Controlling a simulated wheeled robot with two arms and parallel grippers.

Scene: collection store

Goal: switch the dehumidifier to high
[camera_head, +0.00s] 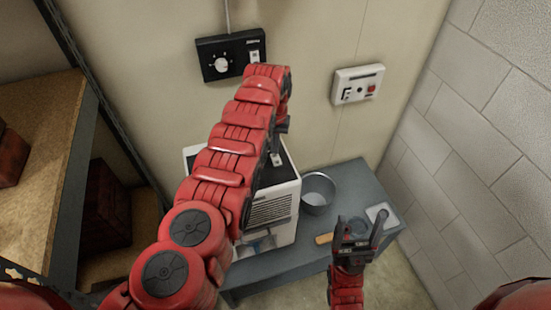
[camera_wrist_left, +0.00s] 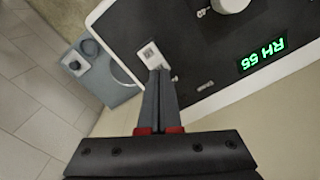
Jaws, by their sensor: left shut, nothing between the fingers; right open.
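The dehumidifier (camera_head: 272,212) is a white box with a black top and a slatted front. It stands on a grey table, and my left arm hides part of it. The left wrist view shows its black top panel (camera_wrist_left: 205,60) with a green RH 55 display (camera_wrist_left: 262,54), a white knob (camera_wrist_left: 230,4) and a small white switch (camera_wrist_left: 149,54). My left gripper (camera_wrist_left: 159,73) is shut and empty, its fingertips right beside the switch's lower edge; I cannot tell if they touch. My right gripper (camera_head: 359,222) is open and empty above the table's front.
A black wall panel (camera_head: 230,68) with a dial and a white wall box (camera_head: 357,84) with a red button hang behind. Shelving (camera_head: 45,160) stands left, a block wall right.

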